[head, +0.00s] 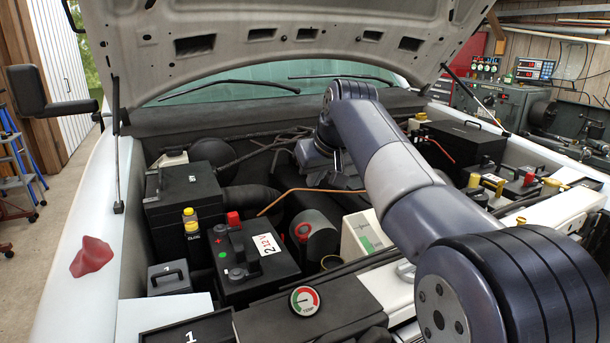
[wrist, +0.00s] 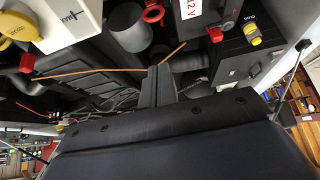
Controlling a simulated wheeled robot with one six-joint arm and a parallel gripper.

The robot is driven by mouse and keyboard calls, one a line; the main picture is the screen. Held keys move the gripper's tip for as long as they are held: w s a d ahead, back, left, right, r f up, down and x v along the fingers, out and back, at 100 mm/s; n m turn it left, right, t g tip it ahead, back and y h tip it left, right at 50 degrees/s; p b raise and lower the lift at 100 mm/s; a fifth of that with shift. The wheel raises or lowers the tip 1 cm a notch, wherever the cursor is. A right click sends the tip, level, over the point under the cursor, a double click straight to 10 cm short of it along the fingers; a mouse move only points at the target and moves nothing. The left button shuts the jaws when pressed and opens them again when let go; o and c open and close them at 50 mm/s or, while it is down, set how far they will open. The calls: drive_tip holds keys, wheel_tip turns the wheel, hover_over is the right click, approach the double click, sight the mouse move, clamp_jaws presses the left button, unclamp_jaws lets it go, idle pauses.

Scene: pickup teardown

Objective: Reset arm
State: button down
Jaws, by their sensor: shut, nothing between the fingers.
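My gripper (wrist: 157,84) shows in the wrist view as two dark grey fingers side by side, shut with nothing visible between them. It points into the engine bay. In the head view my arm reaches from the lower right over the bay and bends down near the bay's middle. My fingertips are hard to make out there. An orange-brown rod or cable (head: 305,191) runs just below the wrist in the head view. It also shows in the wrist view (wrist: 85,72), passing near the fingers; I cannot tell whether it touches them.
A black 12V battery (head: 255,263) with a red cap stands left of the arm. A white reservoir (head: 362,234) stands near the middle. A black box (head: 185,205) is at the left. The raised hood (head: 270,20) hangs above. A red cloth (head: 92,256) lies on the left fender.

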drive_tip(key=x, duration=0.4)
drive_tip(key=s+x, duration=0.1)
drive_tip(key=x, duration=0.3)
drive_tip(key=f+x, duration=0.1)
drive_tip(key=x, duration=0.3)
drive_tip(key=shift+d+f, duration=0.15)
drive_tip(key=shift+d, duration=0.15)
drive_tip(key=shift+s+f+b, duration=0.3)
drive_tip(key=shift+f+b, duration=0.25)
drive_tip(key=shift+f, duration=0.05)
drive_tip(key=shift+d, duration=0.1)
